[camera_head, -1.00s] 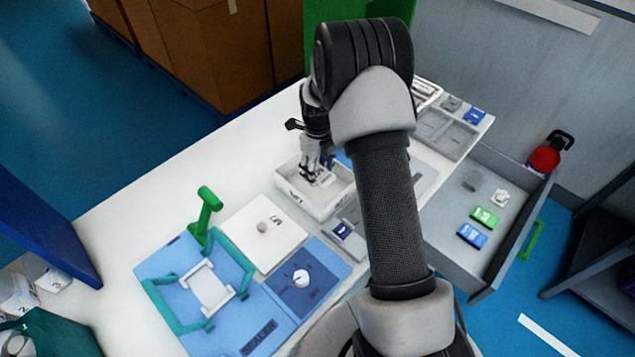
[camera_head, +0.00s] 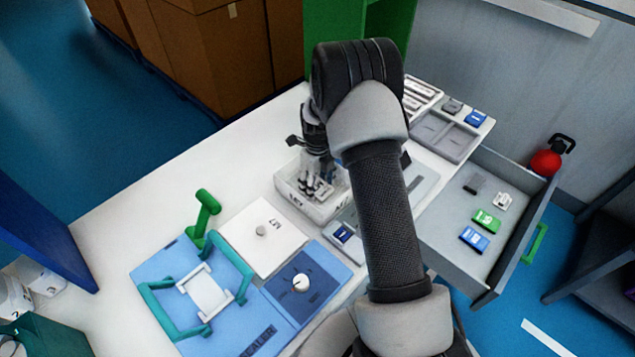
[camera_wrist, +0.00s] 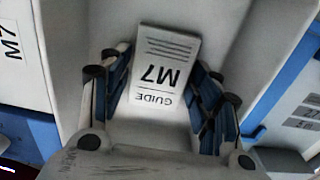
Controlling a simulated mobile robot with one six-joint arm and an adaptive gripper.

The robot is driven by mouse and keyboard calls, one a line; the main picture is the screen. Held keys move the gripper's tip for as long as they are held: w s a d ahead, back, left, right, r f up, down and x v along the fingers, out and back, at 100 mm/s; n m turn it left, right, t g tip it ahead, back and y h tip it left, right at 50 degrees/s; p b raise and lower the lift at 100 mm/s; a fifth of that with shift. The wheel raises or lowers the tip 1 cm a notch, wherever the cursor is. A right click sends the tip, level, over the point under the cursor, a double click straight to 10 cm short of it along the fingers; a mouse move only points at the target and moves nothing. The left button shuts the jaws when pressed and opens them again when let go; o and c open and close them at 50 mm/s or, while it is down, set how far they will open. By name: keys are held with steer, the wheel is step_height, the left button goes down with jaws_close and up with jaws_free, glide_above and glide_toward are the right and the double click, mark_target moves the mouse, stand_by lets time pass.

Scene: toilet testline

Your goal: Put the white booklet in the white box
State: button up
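The white booklet (camera_wrist: 163,68), printed "GUIDE" and "M7", lies inside the white box (camera_wrist: 235,25) in the wrist view. In the head view the white box (camera_head: 322,211) stands on the table, and my arm hides part of it. My gripper (camera_head: 318,188) reaches down into the box. In the wrist view its two fingers (camera_wrist: 162,85) stand apart on either side of the booklet, with gaps visible along its lower part. The fingertips lie close to the booklet's edges, and contact there is hard to tell.
A white lid-like panel marked M7 (camera_head: 263,237) lies left of the box. A blue fixture with teal handles (camera_head: 208,285) and a blue dial panel (camera_head: 305,285) are nearer. An open grey drawer (camera_head: 478,275) holds small coloured blocks. A grey tray (camera_head: 447,135) sits at the back right.

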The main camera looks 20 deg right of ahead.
steer(key=shift+o, duration=1.1)
step_height(320, 180, up, 13)
steer(key=p, duration=0.4)
step_height(320, 180, up, 8)
steer(key=n, duration=0.5)
glide_above(317, 187)
steer(key=s+a, duration=0.2)
steer(key=s+a+r+n+t, duration=0.2)
steer(key=s+a+r+n, duration=0.2)
steer(key=s+r+n, duration=0.6)
steer(key=s+a+r+n+t, duration=0.1)
steer(key=s+a+r+n, duration=0.1)
steer(key=s+n, duration=0.6)
steer(key=s+a+r+n+t, duration=0.1)
steer(key=s+a+r+n, duration=0.1)
steer(key=s+n, duration=0.6)
steer(key=shift+s+a+r+n+t, duration=0.35)
steer(key=shift+s+r, duration=0.2)
steer(key=shift+s, duration=0.8)
steer(key=shift+a, duration=0.1)
